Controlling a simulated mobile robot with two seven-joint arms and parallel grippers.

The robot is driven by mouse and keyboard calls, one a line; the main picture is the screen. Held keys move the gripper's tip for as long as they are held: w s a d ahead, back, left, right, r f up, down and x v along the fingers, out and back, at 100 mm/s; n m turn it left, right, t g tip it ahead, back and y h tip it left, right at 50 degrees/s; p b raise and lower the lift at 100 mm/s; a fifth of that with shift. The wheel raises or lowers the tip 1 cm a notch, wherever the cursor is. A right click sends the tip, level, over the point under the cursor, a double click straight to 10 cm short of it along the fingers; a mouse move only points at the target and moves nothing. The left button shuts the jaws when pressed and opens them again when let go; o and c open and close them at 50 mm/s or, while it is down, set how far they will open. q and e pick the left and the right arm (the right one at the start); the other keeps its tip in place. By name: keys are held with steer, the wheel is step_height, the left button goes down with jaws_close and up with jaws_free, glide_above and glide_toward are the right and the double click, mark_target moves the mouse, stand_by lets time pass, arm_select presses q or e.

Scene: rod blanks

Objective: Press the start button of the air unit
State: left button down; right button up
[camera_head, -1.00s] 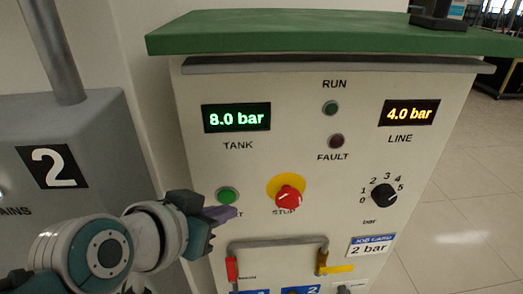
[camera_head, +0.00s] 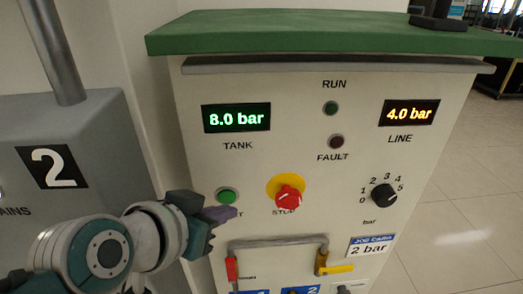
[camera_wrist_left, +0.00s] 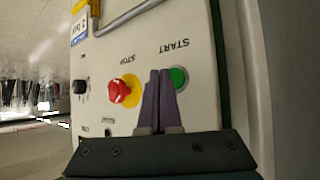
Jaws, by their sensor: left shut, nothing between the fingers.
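The air unit (camera_head: 300,160) is a white cabinet with a green top. Its green start button (camera_head: 227,196) is at the left of the panel, with its label partly hidden by my gripper. It also shows in the left wrist view (camera_wrist_left: 178,77), beside the fingertips, under the word START. My right gripper is not in view.
The red stop button (camera_head: 288,197) on a yellow plate is right of the start button. A black dial (camera_head: 383,195) is further right. The tank display (camera_head: 236,117) reads 8.0 bar, the line display (camera_head: 408,112) 4.0 bar. A job card (camera_head: 371,245) reads 2 bar.

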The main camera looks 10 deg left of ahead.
arm_select(q)
steer(key=shift+w, duration=0.1)
steer(key=shift+w+a, duration=0.1)
steer(key=shift+w, duration=0.25)
steer(key=shift+w+a, duration=0.15)
steer(key=shift+w, duration=0.2)
stand_by(0.6)
steer(key=shift+s, duration=0.1)
steer(key=shift+s+r, duration=0.1)
steer(key=shift+s, duration=0.2)
steer(key=shift+s+d+p, duration=0.25)
steer(key=shift+s+p, duration=0.1)
steer(key=shift+p, duration=0.05)
steer(key=shift+s, duration=0.1)
